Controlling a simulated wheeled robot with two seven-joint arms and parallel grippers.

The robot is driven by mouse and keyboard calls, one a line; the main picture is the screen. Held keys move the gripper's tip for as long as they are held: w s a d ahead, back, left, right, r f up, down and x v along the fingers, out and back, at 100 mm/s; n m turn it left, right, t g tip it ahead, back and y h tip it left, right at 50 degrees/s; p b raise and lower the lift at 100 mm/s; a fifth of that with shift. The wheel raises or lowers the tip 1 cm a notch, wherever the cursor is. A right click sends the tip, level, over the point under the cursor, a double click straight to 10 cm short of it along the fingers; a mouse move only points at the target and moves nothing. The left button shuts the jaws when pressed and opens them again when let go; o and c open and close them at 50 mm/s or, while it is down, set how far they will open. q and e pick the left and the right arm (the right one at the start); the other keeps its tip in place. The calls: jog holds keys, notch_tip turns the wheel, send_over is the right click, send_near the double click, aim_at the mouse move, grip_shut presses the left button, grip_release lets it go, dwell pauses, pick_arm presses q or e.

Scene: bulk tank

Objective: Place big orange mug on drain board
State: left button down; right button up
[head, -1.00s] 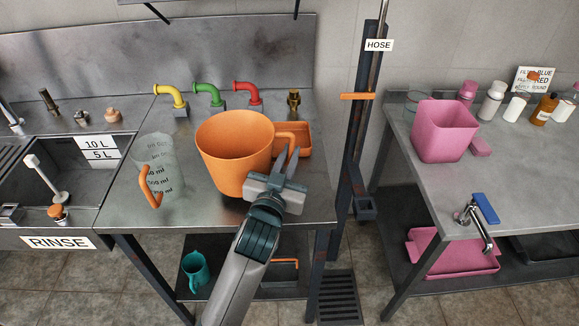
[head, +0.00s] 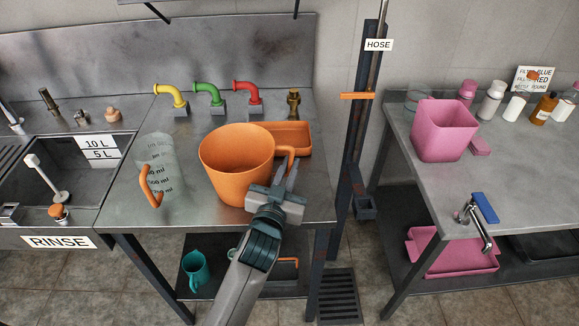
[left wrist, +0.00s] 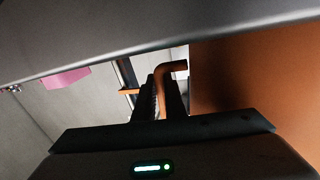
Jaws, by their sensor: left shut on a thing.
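The big orange mug (head: 236,170) is upright over the front part of the steel counter (head: 120,210), in front of the taps. I cannot tell whether its base touches the steel. My left gripper (head: 285,180) is at the mug's right side, shut on its handle. In the left wrist view the handle (left wrist: 174,68) runs between the fingers (left wrist: 160,98) and the orange wall (left wrist: 255,85) fills the right side. No surface is labelled as a drain board. My right gripper is not in view.
A clear measuring jug (head: 162,165) with an orange handle stands left of the mug. An orange tray (head: 293,138) lies close behind it. Yellow, green and red taps (head: 247,95) line the back. The rinse sink (head: 70,185) is left; a pink container (head: 443,130) stands right.

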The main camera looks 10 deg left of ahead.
pick_arm(q)
jog(key=shift+f, duration=0.1)
jog(key=c, duration=1.9)
grip_release()
jog(key=shift+o, duration=0.4)
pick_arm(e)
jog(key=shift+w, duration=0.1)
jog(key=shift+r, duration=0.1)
